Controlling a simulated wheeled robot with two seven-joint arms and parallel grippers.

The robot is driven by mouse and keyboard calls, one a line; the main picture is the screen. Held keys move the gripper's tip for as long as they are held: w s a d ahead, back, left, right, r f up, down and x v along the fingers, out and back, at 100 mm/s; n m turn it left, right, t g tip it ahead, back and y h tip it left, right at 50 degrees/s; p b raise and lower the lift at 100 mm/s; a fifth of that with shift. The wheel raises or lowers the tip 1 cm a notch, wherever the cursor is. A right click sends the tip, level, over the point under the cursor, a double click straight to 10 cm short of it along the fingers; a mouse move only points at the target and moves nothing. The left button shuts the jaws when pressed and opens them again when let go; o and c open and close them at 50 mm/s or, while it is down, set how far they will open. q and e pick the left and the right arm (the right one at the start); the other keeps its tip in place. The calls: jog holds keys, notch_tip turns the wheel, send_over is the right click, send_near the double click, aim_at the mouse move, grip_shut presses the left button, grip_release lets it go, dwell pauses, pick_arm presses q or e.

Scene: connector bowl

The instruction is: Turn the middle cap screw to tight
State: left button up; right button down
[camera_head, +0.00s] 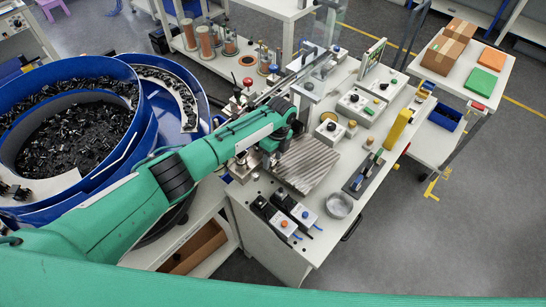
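No cap screw can be made out clearly; small metal and dark parts (241,162) beside the ribbed metal plate (309,164) are too small to tell, and my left arm covers part of this area. My green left arm reaches from the lower left across the bowl's edge to the bench. My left gripper (270,158) is at the near left edge of the ribbed plate, pointing down. Its fingers are mostly hidden by the wrist, so I cannot tell whether they are apart or hold anything. My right gripper is out of view.
A blue-rimmed bowl (128,146) full of black connectors stands at left. Boxes (443,53) sit on a table behind right. Floor at right is clear.

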pick_arm(q)
notch_tip(320, 180, up, 13)
jog(key=b, duration=0.4)
notch_tip(320, 180, up, 6)
jog(key=f, duration=0.1)
send_over(273, 158)
jog(key=shift+s+r, duration=0.15)
jog(key=shift+r, duration=0.85)
jog(key=shift+p, duration=0.3)
